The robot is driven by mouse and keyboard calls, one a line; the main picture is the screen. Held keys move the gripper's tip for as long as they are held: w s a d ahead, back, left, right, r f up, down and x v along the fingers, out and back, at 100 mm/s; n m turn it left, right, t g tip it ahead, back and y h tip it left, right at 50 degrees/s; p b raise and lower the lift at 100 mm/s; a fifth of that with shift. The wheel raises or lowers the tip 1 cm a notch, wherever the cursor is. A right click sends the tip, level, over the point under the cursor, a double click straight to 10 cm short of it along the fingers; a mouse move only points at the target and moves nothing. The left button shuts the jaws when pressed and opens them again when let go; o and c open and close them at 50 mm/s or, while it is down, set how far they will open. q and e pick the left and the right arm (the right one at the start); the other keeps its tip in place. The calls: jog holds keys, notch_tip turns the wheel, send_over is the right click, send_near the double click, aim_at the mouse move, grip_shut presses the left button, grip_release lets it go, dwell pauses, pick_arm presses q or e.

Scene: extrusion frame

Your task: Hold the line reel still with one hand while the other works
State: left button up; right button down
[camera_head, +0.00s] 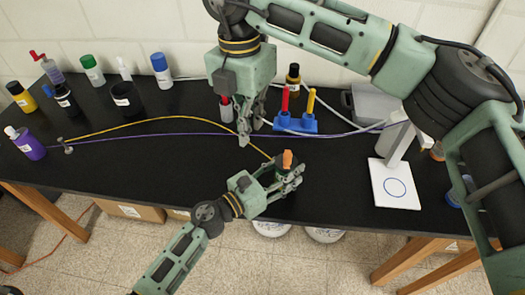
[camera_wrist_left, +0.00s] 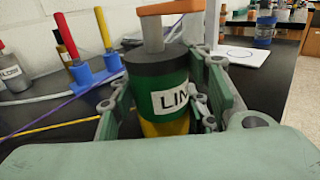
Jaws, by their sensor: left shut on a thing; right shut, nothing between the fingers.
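The line reel (camera_wrist_left: 165,97) is a green drum with a dark top, a label starting "LIN" and yellow line below. A grey post and orange crank handle (camera_wrist_left: 177,8) rise from it; the crank also shows in the head view (camera_head: 287,159). My left gripper (camera_head: 286,178) is shut around the reel, its fingers on both sides in the left wrist view. My right gripper (camera_head: 244,139) is shut and empty, pointing down behind and left of the reel, apart from it. A yellow line (camera_head: 160,121) runs from the reel to a small metal post (camera_head: 68,147).
A purple line (camera_head: 200,134) crosses the black bench (camera_head: 160,173). A blue stand (camera_head: 295,123) with red and yellow sticks is behind the reel. A white plate with a blue circle (camera_head: 395,199) lies right. Several bottles stand at left. The front middle of the bench is clear.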

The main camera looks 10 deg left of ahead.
aim_at(287, 158)
notch_tip(287, 158, down, 9)
jog(key=d+m+t+h, duration=0.1)
jog(key=d+m+h, duration=0.1)
jog(key=m, duration=0.8)
jog(key=shift+w+d+m, duration=0.3)
jog(key=shift+w+d, duration=0.05)
jog(key=shift+d, duration=0.05)
jog(key=shift+f, duration=0.1)
jog(key=shift+s+d+n+t, duration=0.15)
jog(key=shift+n+t, duration=0.15)
jog(key=shift+n, duration=0.5)
jog(key=shift+s+d+n, duration=0.1)
jog(key=shift+n, duration=0.4)
